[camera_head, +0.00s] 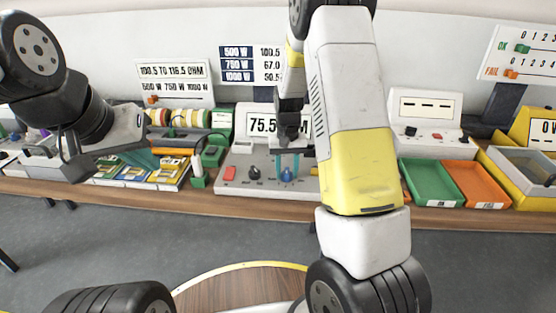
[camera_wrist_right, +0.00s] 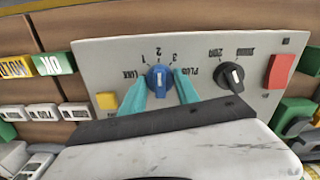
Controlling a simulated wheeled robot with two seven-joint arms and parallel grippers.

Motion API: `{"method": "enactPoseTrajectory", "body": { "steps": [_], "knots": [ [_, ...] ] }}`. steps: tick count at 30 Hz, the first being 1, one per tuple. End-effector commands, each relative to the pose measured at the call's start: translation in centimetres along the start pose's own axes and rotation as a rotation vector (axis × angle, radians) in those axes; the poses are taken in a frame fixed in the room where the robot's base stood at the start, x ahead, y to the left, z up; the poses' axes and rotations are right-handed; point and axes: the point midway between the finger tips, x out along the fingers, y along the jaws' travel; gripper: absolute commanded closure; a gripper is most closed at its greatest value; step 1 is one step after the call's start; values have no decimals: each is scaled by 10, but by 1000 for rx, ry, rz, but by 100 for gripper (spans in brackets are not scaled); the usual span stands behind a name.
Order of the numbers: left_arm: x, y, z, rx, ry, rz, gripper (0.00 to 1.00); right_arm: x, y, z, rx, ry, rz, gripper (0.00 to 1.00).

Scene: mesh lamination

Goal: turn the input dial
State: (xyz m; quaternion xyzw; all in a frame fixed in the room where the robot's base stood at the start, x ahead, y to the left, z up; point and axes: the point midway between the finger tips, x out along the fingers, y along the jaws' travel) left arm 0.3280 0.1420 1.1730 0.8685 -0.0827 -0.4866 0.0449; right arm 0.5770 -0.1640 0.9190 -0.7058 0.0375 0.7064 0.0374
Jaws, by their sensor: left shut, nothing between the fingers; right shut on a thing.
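The input dial is a blue knob (camera_wrist_right: 159,81) on the light grey meter panel (camera_wrist_right: 110,62). Around it are printed marks including 1, 2 and 3. Its pale pointer line stands roughly upright in the right wrist view. My right gripper (camera_wrist_right: 160,88) has its teal fingers on either side of the blue knob and is shut on it. In the head view the blue dial (camera_head: 287,174) shows low between the fingers of my right gripper (camera_head: 288,165). My left gripper (camera_head: 146,160) is shut and empty, above the trays at the left.
A black knob (camera_wrist_right: 230,76) and a red button (camera_wrist_right: 281,71) sit beside the dial on the panel. The meter display (camera_head: 262,123) reads about 75.5. Green (camera_head: 430,182) and orange (camera_head: 475,184) trays stand to the right.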

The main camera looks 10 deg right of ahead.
Motion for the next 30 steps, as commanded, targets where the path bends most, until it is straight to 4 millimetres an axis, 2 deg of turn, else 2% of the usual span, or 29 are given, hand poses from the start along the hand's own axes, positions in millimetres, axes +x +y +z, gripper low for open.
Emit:
{"method": "enactPoseTrajectory", "body": {
  "steps": [1,4,13,16,27,30],
  "knots": [
    [0,0,0,0,0,0,100,-1,0,-1,0,4,-1,61],
    [0,0,0,0,0,0,100,-1,0,-1,-1,4,-1,41],
    [0,0,0,0,0,0,100,-1,0,0,-1,2,0,41],
    [0,0,0,0,0,0,100,-7,0,-1,-1,4,-1,41],
    [0,0,0,0,0,0,100,-65,0,-2,-1,6,-1,41],
    [0,0,0,0,0,0,100,-74,0,-1,-1,4,-1,41]
  ]
}}
